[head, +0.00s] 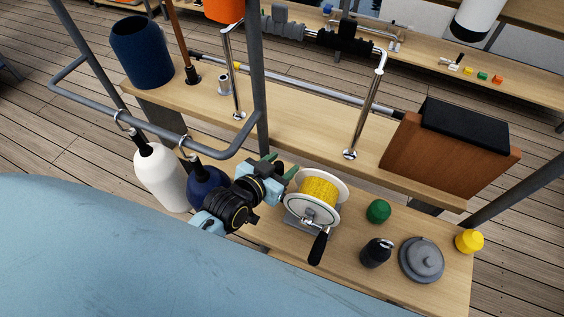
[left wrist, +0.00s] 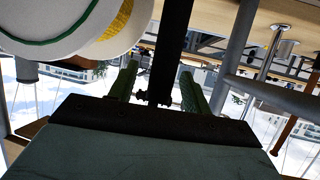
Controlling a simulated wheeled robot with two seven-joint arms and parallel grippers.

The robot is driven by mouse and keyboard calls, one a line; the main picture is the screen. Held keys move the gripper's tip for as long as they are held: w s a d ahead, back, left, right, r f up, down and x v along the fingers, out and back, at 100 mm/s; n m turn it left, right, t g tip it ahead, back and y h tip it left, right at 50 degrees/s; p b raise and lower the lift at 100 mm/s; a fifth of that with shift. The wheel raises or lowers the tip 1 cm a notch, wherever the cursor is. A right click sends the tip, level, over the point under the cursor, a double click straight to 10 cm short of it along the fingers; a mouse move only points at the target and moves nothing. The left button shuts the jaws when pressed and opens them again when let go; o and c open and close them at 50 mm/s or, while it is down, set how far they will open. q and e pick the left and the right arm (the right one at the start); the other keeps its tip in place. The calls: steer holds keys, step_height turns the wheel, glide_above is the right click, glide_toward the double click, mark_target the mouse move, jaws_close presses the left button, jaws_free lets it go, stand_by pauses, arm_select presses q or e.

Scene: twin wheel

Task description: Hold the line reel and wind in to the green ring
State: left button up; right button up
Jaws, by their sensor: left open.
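The line reel (head: 318,196) stands on the low wooden bench, wound with yellow line between white flanges. Its black crank handle (head: 318,248) points toward the front. In the left wrist view the reel (left wrist: 90,28) fills the upper left, with a thin green ring on its white face. My left gripper (head: 281,167) is open, just left of the reel, its green fingertips close to the flange. A dark upright bar (left wrist: 172,45) shows between the fingers in the left wrist view; I cannot tell whether they touch it. My right gripper is out of view.
A green ball-like object (head: 379,211), a black canister (head: 376,252), a grey lidded disc (head: 422,259) and a yellow cup (head: 469,241) stand right of the reel. A grey rail (head: 258,90) rises behind my gripper. White (head: 161,178) and navy bottles hang at left.

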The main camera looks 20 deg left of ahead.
arm_select(q)
steer(key=shift+w+d+f, duration=0.1)
steer(key=shift+w+f, duration=0.05)
steer(key=shift+w, duration=0.2)
steer(key=shift+c, duration=0.2)
jaws_close()
steer(key=c, duration=0.7)
jaws_free()
jaws_close()
steer(key=shift+f, duration=0.1)
